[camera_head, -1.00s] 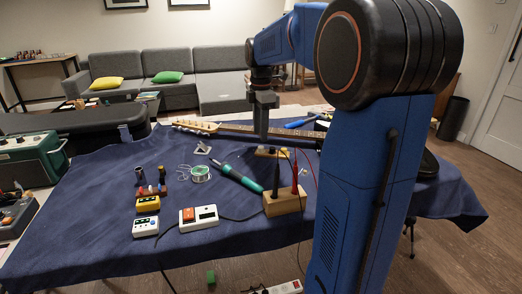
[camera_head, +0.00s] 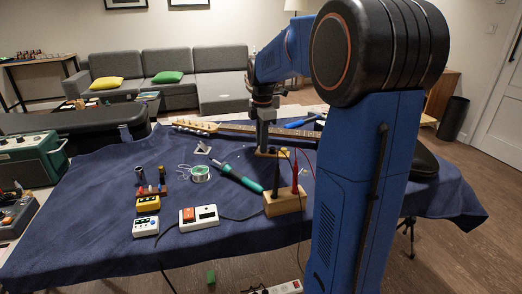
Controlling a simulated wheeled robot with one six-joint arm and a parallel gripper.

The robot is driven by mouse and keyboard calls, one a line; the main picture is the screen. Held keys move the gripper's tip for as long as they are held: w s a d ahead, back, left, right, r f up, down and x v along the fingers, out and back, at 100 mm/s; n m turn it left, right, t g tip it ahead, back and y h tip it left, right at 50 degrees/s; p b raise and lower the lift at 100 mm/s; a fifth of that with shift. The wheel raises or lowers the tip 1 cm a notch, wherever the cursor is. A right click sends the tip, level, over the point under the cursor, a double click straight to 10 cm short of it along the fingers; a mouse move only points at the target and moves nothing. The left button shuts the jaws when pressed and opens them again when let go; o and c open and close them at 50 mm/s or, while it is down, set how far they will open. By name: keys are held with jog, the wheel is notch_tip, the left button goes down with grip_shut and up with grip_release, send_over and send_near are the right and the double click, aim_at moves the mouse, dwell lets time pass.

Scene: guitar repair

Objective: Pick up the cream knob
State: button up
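My gripper (camera_head: 263,146) points straight down over the far middle of the blue-covered table. Its tips are at a small brown wooden block (camera_head: 259,154), in front of the guitar neck. They cover part of this block. I cannot make out a cream knob for sure; small items at the block are too small or hidden by the fingers. From this side the fingers look like one dark shape, so I cannot tell whether they are open, or whether anything is between them.
A wooden holder (camera_head: 285,204) with black and red probes stands nearer. Left of it are a teal soldering iron (camera_head: 240,178), a solder spool (camera_head: 200,174) and a white box with a red switch (camera_head: 199,216). The guitar neck (camera_head: 230,129) lies behind. The cloth's front left is clear.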

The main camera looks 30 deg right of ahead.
grip_shut()
notch_tip(320, 180, up, 10)
dwell(0.4)
jog(key=shift+d, duration=0.1)
dwell(0.8)
